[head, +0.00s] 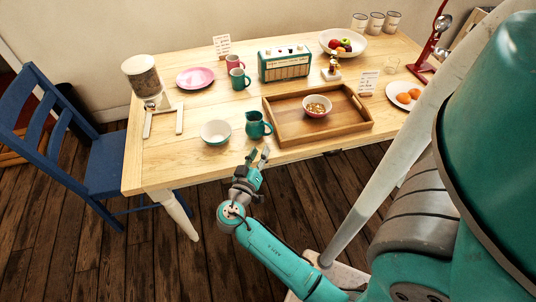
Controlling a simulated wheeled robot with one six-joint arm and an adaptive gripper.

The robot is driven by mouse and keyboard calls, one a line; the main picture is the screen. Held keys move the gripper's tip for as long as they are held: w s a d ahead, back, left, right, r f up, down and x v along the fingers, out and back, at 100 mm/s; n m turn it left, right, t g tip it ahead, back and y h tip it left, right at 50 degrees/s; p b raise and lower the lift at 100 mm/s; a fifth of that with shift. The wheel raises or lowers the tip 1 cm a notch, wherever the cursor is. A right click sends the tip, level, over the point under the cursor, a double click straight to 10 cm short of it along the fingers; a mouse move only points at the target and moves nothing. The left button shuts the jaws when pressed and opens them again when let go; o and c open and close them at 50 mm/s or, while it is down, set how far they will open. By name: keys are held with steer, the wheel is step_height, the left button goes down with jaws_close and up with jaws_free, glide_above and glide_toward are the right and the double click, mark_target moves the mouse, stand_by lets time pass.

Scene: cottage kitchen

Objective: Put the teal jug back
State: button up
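The teal jug (256,126) stands upright near the front edge of the wooden table, just left of the tray and right of a small bowl. Its spout or handle shows at its left side. My gripper (258,155) is in front of the jug, by the table's front edge, with its fingers pointing toward the table. The fingers are apart and nothing shows between them. A gap shows between the fingertips and the jug.
A wooden tray (274,121) holds a bowl of cereal (317,106). A white-and-teal bowl (216,133) is close to the jug's left. A teal mug (239,80), pink mug (233,63) and radio (285,64) stand behind. Bare tabletop (215,105) lies left of the tray.

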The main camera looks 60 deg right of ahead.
steer(key=s+a+f+n+t+y, duration=0.4)
steer(key=s+a+f+n+y, duration=0.15)
steer(key=a, duration=0.35)
steer(key=s+a+f+n+t+y, duration=0.4)
steer(key=a+f+t+y, duration=0.15)
steer(key=a, duration=0.45)
steer(key=s+a+r+n+t+y, duration=0.1)
steer(key=s+a+r+y, duration=0.2)
steer(key=s+a+r, duration=0.2)
steer(key=s+a+r+t+y, duration=0.2)
steer(key=s+a+r+y, duration=0.2)
steer(key=r, duration=0.7)
steer(key=s+a, duration=0.2)
steer(key=s, duration=0.1)
steer(key=shift+s+n, duration=0.35)
steer(key=shift+s, duration=0.05)
steer(key=shift+t, duration=0.25)
